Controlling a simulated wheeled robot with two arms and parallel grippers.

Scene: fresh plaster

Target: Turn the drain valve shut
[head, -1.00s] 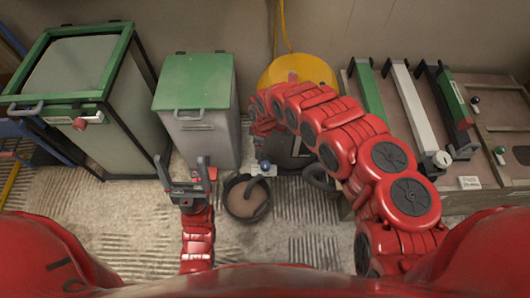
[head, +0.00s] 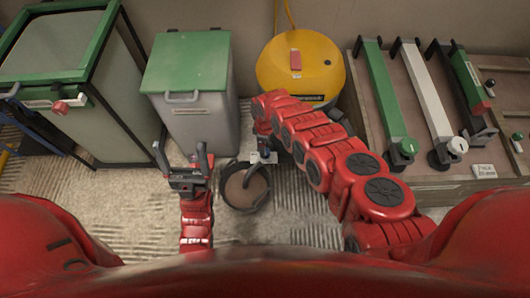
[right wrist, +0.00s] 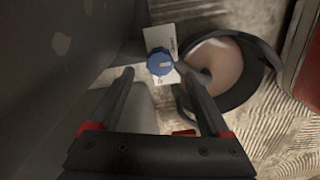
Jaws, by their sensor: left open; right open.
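The drain valve shows in the right wrist view as a round blue knob (right wrist: 160,62) with a pale mark, in front of a white label plate (right wrist: 162,40). My right gripper (right wrist: 158,82) is open and empty, its two fingertips just short of the knob and to either side of it in the picture; I cannot tell the depth gap. In the head view my right gripper (head: 263,132) is mostly hidden by its arm, above the label plate (head: 262,157); the knob is hard to make out there. My left gripper (head: 182,152) is open and empty, left of the valve.
A black bucket (head: 230,203) with brownish contents stands under the valve, with a dark curved pipe over it. A yellow-topped machine (head: 275,70) is behind. A green-lidded grey bin (head: 205,125) stands left. A bench (head: 445,188) with long tools is right.

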